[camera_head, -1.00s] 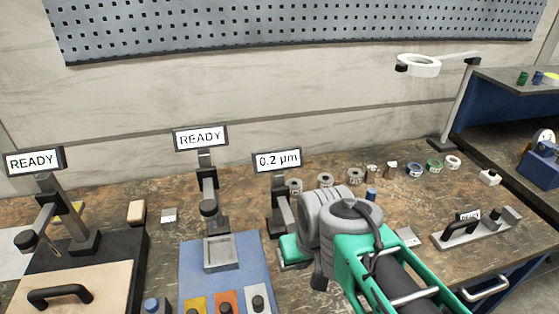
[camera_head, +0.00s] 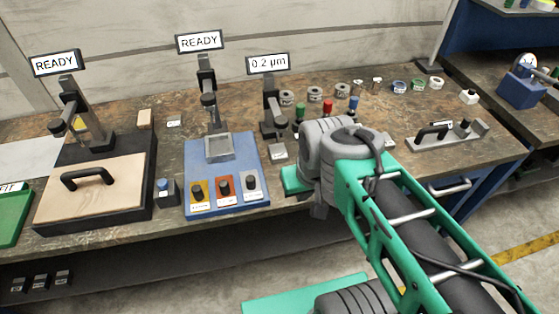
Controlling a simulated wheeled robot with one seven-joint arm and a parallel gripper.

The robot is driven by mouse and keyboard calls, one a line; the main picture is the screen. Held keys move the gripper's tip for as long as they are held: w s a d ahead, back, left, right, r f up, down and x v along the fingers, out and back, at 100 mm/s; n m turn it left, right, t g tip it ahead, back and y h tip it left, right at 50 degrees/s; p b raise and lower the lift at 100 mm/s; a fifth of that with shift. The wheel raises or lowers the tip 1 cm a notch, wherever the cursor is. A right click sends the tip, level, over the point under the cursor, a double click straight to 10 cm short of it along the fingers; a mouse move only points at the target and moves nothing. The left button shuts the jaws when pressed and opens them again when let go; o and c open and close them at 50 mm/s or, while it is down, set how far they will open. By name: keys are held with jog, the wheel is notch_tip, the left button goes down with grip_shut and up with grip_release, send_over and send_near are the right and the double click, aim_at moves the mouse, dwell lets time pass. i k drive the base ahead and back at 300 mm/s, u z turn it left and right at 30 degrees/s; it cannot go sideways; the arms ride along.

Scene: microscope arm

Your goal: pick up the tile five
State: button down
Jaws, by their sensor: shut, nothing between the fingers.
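No tile marked five can be made out. A small light tile-like piece (camera_head: 174,122) lies on the bench behind the blue-based stand, and its marking is unreadable. Another small grey block (camera_head: 278,152) sits at the foot of the stand with the 0.2 µm display; I cannot tell what it is. My green and grey arm reaches over the front of the bench from the lower right. My gripper's fingers do not show, and the arm covers part of the bench.
A blue-based stand (camera_head: 236,190) with several knobs is left of my arm. A wooden board with a black handle (camera_head: 88,178) is farther left. Several small dark blocks (camera_head: 41,281) are below the bench. Several rings and colored pegs (camera_head: 328,107) stand behind my arm.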

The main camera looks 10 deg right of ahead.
aim_at(278, 153)
jog(key=k, duration=1.3)
jog(key=u, duration=0.75)
jog(key=i, duration=1)
jog(key=u, duration=0.25)
